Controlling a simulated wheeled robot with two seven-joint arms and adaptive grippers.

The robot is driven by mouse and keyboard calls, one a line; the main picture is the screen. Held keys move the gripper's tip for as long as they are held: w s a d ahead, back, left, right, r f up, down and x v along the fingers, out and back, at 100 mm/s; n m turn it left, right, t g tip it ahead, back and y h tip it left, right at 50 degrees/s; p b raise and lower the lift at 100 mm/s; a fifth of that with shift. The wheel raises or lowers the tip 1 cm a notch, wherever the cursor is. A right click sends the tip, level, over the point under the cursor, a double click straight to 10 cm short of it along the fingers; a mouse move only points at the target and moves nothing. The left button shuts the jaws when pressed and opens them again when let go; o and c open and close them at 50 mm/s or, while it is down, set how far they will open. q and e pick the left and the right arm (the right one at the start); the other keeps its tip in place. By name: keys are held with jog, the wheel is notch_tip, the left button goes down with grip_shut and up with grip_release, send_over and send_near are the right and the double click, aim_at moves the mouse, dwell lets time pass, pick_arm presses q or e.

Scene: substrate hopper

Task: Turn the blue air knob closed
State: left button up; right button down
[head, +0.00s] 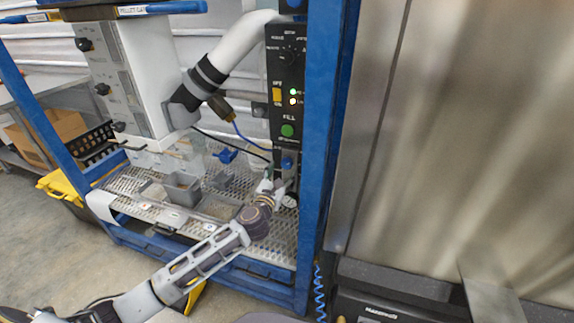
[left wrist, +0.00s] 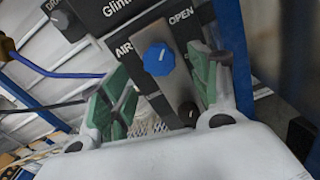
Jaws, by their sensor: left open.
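The blue air knob (head: 287,162) is on the lower part of the black control panel (head: 288,75), beside the blue frame post. In the left wrist view the blue knob (left wrist: 159,59) sits between the labels AIR and OPEN, with a small pale mark on its face; its exact turn is hard to read. My left gripper (head: 277,183) is just below the knob in the head view. Its green-padded fingers (left wrist: 160,76) are spread, with the knob showing in the gap between them. I see no contact. My right gripper is not in view.
A dark round knob (left wrist: 187,112) is below the blue one. A green button (head: 287,130) and yellow switch (head: 276,96) are higher on the panel. The blue post (head: 322,130) is close on the right.

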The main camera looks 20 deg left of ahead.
aim_at(286, 166)
pick_arm(q)
jog(key=shift+w, duration=1.6)
jog(key=shift+w+b, duration=0.4)
jog(key=shift+w, duration=0.5)
jog(key=shift+w+d, duration=0.1)
jog(key=shift+w, duration=0.55)
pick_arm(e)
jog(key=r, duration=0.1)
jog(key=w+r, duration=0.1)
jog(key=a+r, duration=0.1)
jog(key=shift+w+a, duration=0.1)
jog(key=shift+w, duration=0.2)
pick_arm(q)
jog(key=shift+c, duration=0.3)
jog(key=c, duration=1)
